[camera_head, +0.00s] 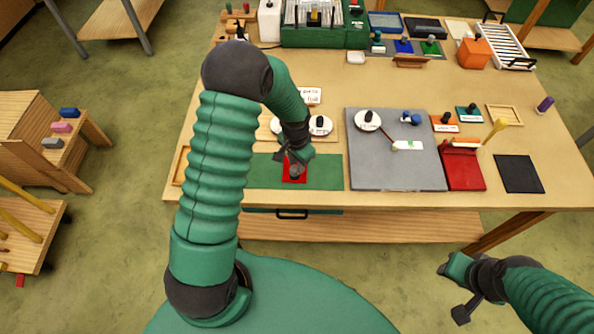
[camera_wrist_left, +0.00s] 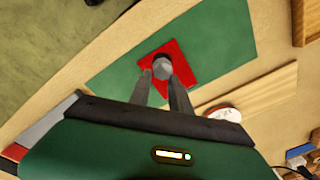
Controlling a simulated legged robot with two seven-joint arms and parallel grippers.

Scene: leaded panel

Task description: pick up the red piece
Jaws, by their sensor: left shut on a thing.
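The red piece (camera_head: 289,174) is a flat red square with a grey knob standing up from its middle. It lies on the green mat (camera_head: 325,172) near the table's front edge. In the left wrist view the red piece (camera_wrist_left: 182,70) lies on the green mat (camera_wrist_left: 218,40), with the grey knob (camera_wrist_left: 162,66) between my fingertips. My left gripper (camera_head: 294,168) is over the piece and shut on its knob; its fingers also show in the left wrist view (camera_wrist_left: 160,78).
A grey board (camera_head: 420,172) with a knobbed white disc lies right of the mat. A red tray (camera_head: 462,168) and a black mat (camera_head: 519,174) lie farther right. A wooden board (camera_head: 332,132) with knobbed white discs lies behind the mat. Bare tabletop (camera_head: 420,90) lies behind these.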

